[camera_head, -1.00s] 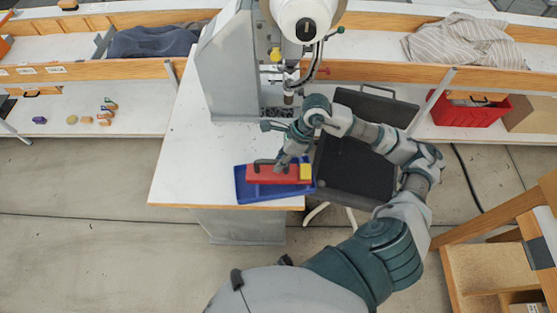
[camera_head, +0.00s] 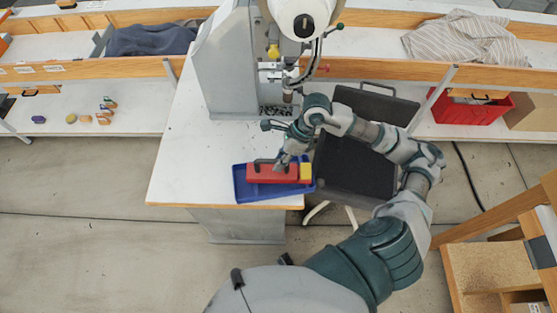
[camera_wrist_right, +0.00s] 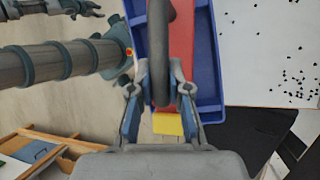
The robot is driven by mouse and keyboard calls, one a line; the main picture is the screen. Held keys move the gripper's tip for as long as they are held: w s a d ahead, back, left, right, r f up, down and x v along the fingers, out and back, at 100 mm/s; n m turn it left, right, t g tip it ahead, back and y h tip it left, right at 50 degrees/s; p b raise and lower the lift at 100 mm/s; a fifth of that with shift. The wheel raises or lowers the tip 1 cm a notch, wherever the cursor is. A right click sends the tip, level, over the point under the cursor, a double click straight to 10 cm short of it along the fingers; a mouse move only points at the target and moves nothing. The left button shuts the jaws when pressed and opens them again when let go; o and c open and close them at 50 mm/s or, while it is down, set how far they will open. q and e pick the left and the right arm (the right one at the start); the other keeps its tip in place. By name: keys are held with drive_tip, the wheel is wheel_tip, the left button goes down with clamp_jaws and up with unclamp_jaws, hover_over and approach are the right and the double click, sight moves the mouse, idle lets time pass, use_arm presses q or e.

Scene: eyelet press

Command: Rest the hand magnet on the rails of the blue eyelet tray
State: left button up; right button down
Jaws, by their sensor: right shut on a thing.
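The hand magnet (camera_head: 272,174) is a red bar with a dark arched handle and a yellow end block at its right. It lies over the blue eyelet tray (camera_head: 243,195), roughly lengthwise with it. I cannot tell whether the bar touches the rails. In the right wrist view, the red bar (camera_wrist_right: 181,40) is between the tray's blue side walls (camera_wrist_right: 206,60). My right gripper (camera_head: 281,166) is shut on the handle (camera_wrist_right: 160,50) from above. In the right wrist view, part of what looks like my left gripper (camera_wrist_right: 85,8) shows at the top left; its jaws are unclear.
The tray lies at the front edge of the white table (camera_head: 185,160). The grey press (camera_head: 228,65) stands behind it, and a black chair (camera_head: 352,170) is close on the right. Small dark bits (camera_wrist_right: 290,75) are scattered on the tabletop. The table's left part is clear.

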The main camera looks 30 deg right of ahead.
drive_tip(key=shift+d+f, duration=0.2)
drive_tip(key=shift+d, duration=0.2)
drive_tip(key=c, duration=1)
unclamp_jaws()
drive_tip(key=shift+c, duration=0.2)
drive_tip(key=shift+a, duration=0.35)
drive_tip(key=shift+r, duration=0.25)
drive_tip(key=v, duration=1.1)
drive_tip(key=shift+d+r, duration=0.2)
drive_tip(key=shift+r, duration=0.05)
